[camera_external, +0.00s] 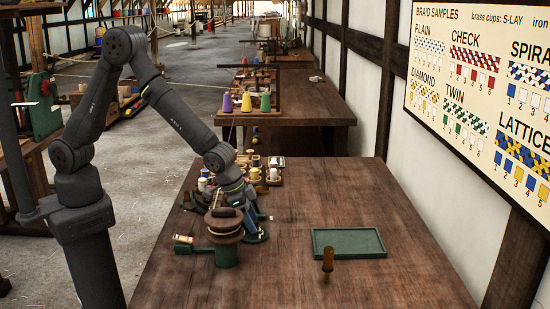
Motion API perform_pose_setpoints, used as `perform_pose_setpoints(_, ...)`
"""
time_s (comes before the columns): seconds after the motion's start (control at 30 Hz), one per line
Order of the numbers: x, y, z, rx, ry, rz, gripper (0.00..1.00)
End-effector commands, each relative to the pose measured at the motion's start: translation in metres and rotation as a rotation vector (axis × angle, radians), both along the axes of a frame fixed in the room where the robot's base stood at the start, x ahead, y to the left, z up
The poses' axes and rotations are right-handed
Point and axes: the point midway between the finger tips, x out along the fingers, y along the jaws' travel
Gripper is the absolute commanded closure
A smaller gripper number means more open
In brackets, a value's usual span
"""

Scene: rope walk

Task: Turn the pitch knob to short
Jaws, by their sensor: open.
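A small green machine (226,255) with a round wood-and-cream drum on top (224,223) stands at the near left of the wooden table. A green bar reaches left from it to a small pale-and-orange tag (183,239). I cannot tell which part is the pitch knob, and no "short" mark is readable. My gripper (250,217) is low over the table, just behind and right of the drum. It is open, but its fingertips are small and partly hidden, and I cannot tell whether they touch anything.
A green tray (348,243) lies empty at the right, with an upright brown wooden peg (327,262) in front of it. Several spools (258,172) crowd the table's far left. Coloured cones (246,103) stand on a farther table. The table's middle is clear.

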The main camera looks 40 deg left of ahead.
Motion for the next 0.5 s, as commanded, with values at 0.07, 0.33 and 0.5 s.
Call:
perform_pose_setpoints(0.07, 0.0000, 0.0000, 0.0001, 0.000, 0.000, 0.000, 0.48)
perform_pose_setpoints(0.33, -0.0001, 0.0001, 0.0001, 0.000, 0.000, 0.000, 0.91)
perform_pose_setpoints(0.5, 0.0000, 0.0003, 0.0001, 0.000, 0.000, -0.002, 0.93)
